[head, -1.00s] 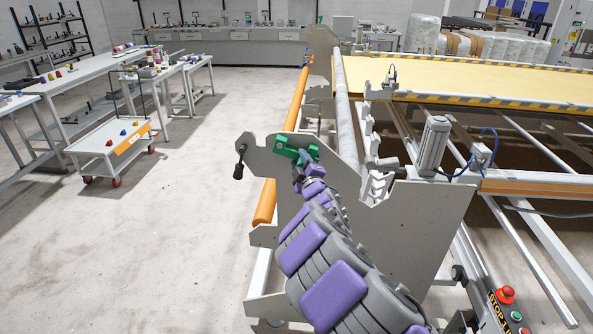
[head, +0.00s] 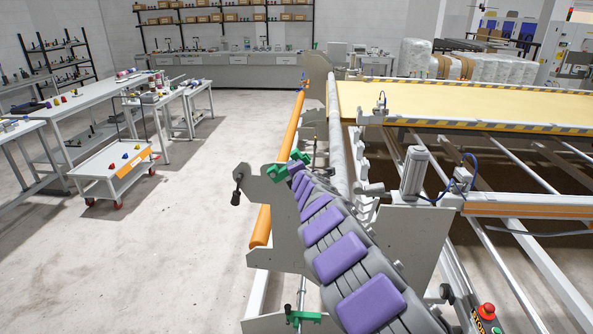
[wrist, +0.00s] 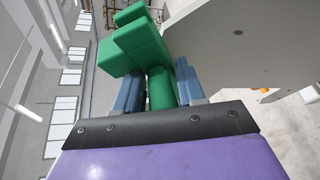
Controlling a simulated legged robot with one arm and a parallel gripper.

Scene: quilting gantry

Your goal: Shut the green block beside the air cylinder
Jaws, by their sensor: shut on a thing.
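A green block (head: 277,173) sits at the upper edge of the grey end plate, left of the grey air cylinder (head: 414,172) with its blue hose. My gripper (wrist: 160,92) is shut on the block's green stem, with one blue finger on each side. The wrist view shows the stepped green body (wrist: 138,40) just beyond the fingers. In the head view my arm hides part of the block and its seat on the plate.
The grey end plate (head: 285,215) stands close beside my arm. A second green block (head: 304,316) is low at the front. An orange roller (head: 261,226) and a pale roller (head: 337,150) run backward. A red stop button (head: 487,311) is at lower right.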

